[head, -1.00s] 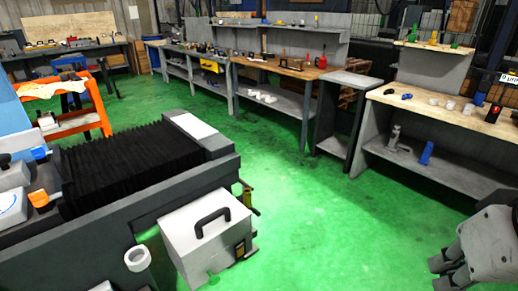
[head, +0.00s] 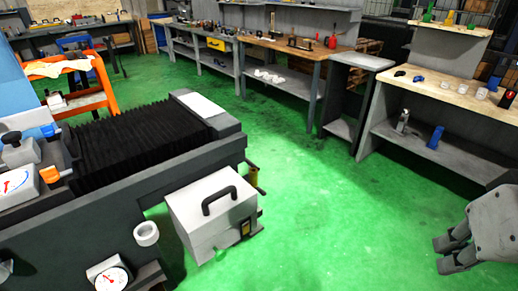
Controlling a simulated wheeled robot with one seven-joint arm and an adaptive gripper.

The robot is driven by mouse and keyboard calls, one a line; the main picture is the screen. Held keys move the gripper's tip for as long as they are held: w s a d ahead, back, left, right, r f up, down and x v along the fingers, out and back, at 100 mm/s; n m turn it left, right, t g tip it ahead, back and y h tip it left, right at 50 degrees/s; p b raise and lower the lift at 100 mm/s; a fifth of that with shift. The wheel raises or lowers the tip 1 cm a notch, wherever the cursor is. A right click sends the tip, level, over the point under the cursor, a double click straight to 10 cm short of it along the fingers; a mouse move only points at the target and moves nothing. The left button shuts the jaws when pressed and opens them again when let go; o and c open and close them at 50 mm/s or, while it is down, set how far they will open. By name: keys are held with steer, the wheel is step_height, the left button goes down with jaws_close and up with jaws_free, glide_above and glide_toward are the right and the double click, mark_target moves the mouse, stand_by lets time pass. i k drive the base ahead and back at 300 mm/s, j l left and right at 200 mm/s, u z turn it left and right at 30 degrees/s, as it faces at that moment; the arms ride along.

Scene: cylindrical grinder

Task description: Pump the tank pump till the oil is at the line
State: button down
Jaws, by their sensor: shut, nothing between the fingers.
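A white box-shaped tank (head: 208,217) with a black carrying handle (head: 219,200) on its lid stands on the floor beside the grinder, in the lower middle of the head view. A small dark-framed window (head: 246,228) shows on its right front side, too small to read an oil level or line. A yellow and dark upright part (head: 254,178) stands behind its right edge; I cannot tell if it is the pump. My gripper (head: 447,255) is at the lower right, shut and empty, pointing left, well apart from the tank across open floor.
The grey grinder bed (head: 190,176) with black bellows (head: 145,142) fills the left. A round gauge (head: 111,280) and a white ring (head: 146,233) are on its front. A workbench (head: 470,95) stands at the right. Green floor (head: 335,215) is clear between tank and gripper.

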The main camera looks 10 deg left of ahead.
mark_target(221, 255)
steer(key=u, duration=0.85)
steer(key=j, duration=0.25)
steer(key=j+z, duration=0.1)
steer(key=j, duration=0.15)
steer(key=i+j+z, duration=0.1)
steer(key=j, duration=0.2)
steer(key=i, duration=0.6)
steer(key=k, duration=1.25)
